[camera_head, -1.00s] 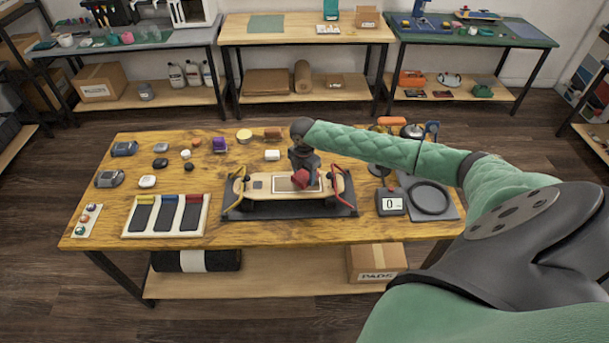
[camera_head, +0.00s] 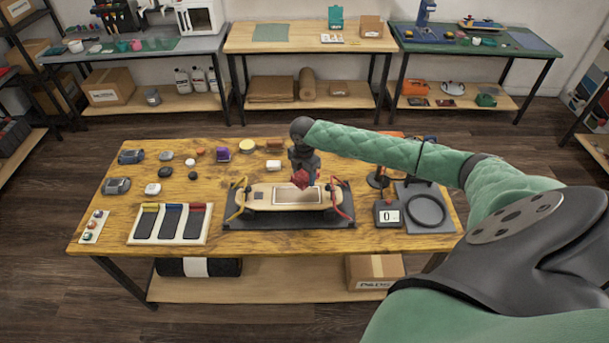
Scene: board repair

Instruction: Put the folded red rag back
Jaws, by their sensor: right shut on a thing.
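The folded red rag (camera_head: 300,179) is a small crumpled red bundle held just above the skateboard deck. My right gripper (camera_head: 301,172) points down over the deck and is shut on the rag; its fingertips are partly hidden by the rag. The wooden skateboard deck (camera_head: 260,196) lies on a black mat (camera_head: 325,218), with a light rectangular patch (camera_head: 297,196) at its middle, below and near the rag. Red and yellow curved clamps stand at the deck's ends. My left gripper is not in view.
A tray with three dark strips (camera_head: 168,237) is left of the mat. Several small items lie at the table's back left. My right arm crosses the table's back right.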

